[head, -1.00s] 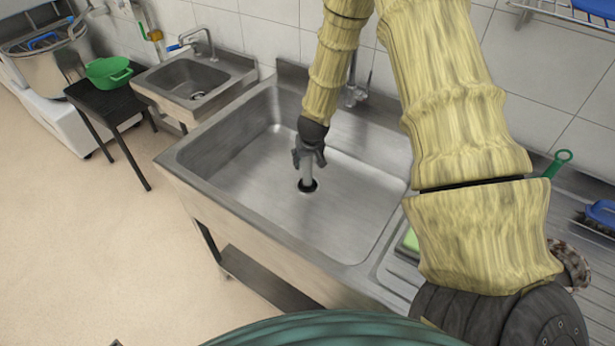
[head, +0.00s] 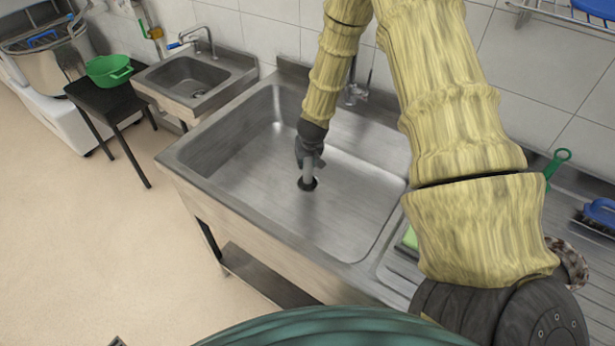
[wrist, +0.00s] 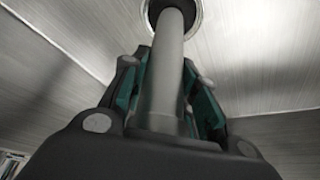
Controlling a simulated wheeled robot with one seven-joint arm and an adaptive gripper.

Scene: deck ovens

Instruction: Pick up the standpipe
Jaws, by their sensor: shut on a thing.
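The standpipe (head: 308,174) is a grey tube standing in the drain hole of the large steel sink (head: 240,150). My gripper (head: 309,158) is shut on its upper part, inside the sink basin. In the wrist view the standpipe (wrist: 168,75) runs between the two teal-padded fingers, and my gripper (wrist: 165,95) closes on it from both sides. Its far end meets the round drain ring (wrist: 173,10). Whether its foot is still seated in the drain or just above it, I cannot tell.
The sink walls surround my gripper, and a tap (head: 354,93) stands behind it. A green sponge (head: 410,238) and a blue brush (head: 598,214) lie on the drainboard at right. A small hand sink (head: 190,82) and a green bowl (head: 108,70) are at left.

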